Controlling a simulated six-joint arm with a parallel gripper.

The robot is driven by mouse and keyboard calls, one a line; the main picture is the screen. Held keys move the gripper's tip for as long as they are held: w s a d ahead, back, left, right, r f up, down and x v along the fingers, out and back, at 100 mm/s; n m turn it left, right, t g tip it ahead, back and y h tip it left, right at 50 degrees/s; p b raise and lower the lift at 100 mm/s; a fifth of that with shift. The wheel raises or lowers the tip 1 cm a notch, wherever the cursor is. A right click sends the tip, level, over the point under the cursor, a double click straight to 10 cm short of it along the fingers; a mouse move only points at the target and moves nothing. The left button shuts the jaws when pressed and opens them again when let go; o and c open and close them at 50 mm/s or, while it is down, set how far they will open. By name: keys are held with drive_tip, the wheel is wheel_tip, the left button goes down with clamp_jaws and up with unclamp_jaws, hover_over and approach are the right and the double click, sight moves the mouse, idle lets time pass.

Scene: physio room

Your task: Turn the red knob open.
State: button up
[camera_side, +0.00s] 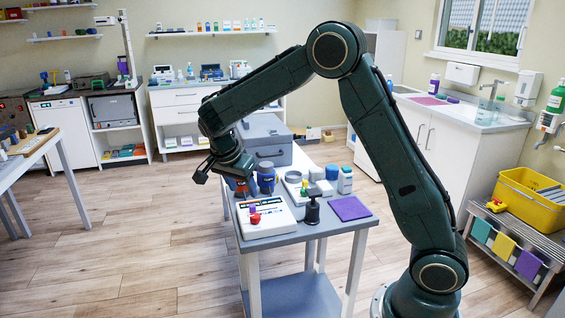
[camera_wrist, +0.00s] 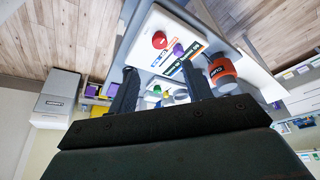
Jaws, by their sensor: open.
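The red knob (camera_side: 255,218) sits on the front of a white box device (camera_side: 281,220) on the small grey table. The red knob also shows in the wrist view (camera_wrist: 159,40), beyond my fingertips, with a purple knob (camera_wrist: 178,49) beside it. My gripper (camera_side: 222,178) is above the table's left end, behind and to the left of the knob and apart from it. In the wrist view my gripper (camera_wrist: 160,82) has its two dark fingers spread with nothing held between them. I cannot tell the knob's turn angle.
An orange-and-dark item (camera_wrist: 222,72) stands close to the right finger in the wrist view. A blue jar (camera_side: 266,178), a black stamp-like item (camera_side: 312,210), a purple pad (camera_side: 350,208) and a white bottle (camera_side: 345,181) share the table. A grey case (camera_side: 265,140) stands behind.

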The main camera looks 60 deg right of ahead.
sight(255, 215)
drive_tip(key=x, duration=1.2)
drive_tip(key=shift+f, duration=0.1)
drive_tip(key=c, duration=0.9)
